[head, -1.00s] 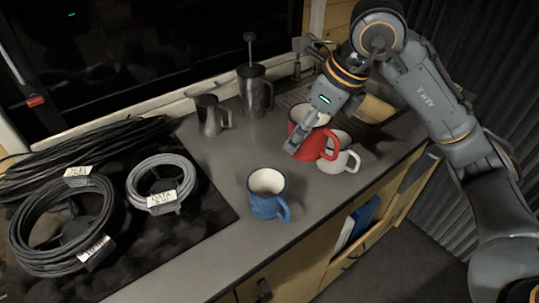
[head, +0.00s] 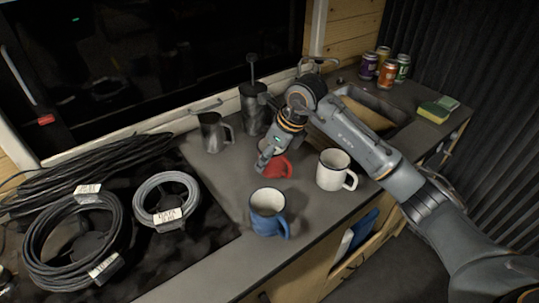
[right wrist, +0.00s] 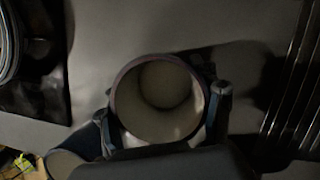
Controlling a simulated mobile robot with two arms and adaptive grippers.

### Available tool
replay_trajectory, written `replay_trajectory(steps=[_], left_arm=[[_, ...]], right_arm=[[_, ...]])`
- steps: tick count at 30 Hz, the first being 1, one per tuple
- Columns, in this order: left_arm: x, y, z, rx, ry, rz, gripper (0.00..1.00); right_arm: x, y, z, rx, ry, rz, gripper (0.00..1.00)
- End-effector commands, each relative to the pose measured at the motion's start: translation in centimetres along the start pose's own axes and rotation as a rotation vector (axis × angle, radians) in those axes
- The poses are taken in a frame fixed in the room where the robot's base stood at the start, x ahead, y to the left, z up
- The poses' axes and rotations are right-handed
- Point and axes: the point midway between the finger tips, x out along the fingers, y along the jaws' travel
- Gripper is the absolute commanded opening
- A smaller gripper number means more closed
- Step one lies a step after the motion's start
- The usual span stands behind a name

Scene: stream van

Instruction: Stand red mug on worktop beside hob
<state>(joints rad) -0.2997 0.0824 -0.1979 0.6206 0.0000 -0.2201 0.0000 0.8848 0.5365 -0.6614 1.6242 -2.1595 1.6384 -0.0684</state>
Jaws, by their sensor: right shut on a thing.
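My right gripper (head: 266,156) is shut on the red mug (head: 279,170), which is upright with its handle to the right. The arm partly hides the mug in the head view. In the right wrist view I look down into the mug (right wrist: 160,97), with a fingertip on either side. I cannot tell whether its base touches the grey worktop (head: 228,178) or hangs just above it. The black hob (head: 205,222) lies to the left, with a clear strip of worktop between. My left gripper is not in view.
A blue mug (head: 267,213) stands in front of the red mug, a white mug (head: 334,170) to its right. A metal jug (head: 212,132) and a French press (head: 254,108) stand behind. Cable coils (head: 80,238) cover much of the hob. A sink (head: 375,105) and cans (head: 387,70) are further right.

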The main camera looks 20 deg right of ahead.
Motion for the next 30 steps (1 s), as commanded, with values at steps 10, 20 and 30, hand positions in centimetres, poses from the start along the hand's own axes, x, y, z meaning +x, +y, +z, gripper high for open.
replay_trajectory(steps=[10, 20, 30], left_arm=[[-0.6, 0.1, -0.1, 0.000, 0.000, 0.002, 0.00], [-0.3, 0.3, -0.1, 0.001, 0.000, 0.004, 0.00], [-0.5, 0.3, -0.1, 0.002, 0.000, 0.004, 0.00]], right_arm=[[1.1, -0.1, -0.4, 0.000, -0.004, -0.002, 0.27], [1.3, -0.1, -0.5, 0.001, -0.003, -0.001, 0.88], [1.1, 0.0, -0.4, 0.000, -0.003, -0.001, 0.88]])
